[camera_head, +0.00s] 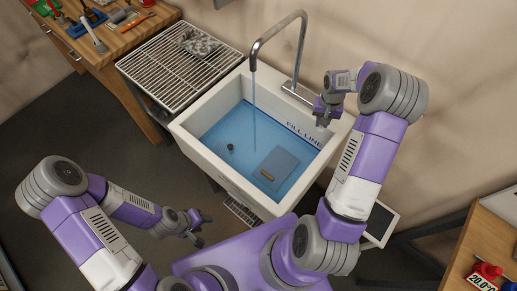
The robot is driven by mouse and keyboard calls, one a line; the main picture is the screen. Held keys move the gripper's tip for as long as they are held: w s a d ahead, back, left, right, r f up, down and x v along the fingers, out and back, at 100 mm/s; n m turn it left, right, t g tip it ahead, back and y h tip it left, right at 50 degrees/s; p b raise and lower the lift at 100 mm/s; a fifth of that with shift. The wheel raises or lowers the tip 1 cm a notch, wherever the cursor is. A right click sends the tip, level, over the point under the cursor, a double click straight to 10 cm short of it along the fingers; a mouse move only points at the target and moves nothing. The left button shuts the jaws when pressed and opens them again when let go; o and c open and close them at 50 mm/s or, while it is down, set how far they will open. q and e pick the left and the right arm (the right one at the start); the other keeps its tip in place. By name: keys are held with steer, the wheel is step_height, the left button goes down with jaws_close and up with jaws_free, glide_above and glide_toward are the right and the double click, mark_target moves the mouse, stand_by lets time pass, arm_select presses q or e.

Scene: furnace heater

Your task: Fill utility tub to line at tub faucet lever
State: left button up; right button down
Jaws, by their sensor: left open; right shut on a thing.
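The white utility tub (185,139) stands against the wall with blue water (232,128) in it. The chrome faucet (300,50) arches over the tub, and a stream of water (254,108) falls from its spout. Dark "FILL LINE" lettering (303,135) shows on the tub's inner back wall, close above the water surface. My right gripper (322,118) is at the tub's back right corner beside the faucet base, shut on what seems to be the faucet lever, which it hides. My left gripper (203,226) is open and empty, in front of the tub at lower left.
A wooden workbench (125,40) with tools stands far left; another table (490,245) is at right.

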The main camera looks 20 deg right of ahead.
steer(key=shift+w, duration=0.1)
steer(key=shift+w+a+r+m+b, duration=0.1)
steer(key=shift+w+a+m+b, duration=0.4)
steer(key=shift+w+a+m, duration=1.4)
steer(key=shift+s+d, duration=0.1)
steer(key=shift+w+a+m, duration=0.55)
steer(key=shift+w+m, duration=0.35)
steer(key=c, duration=0.9)
jaws_free()
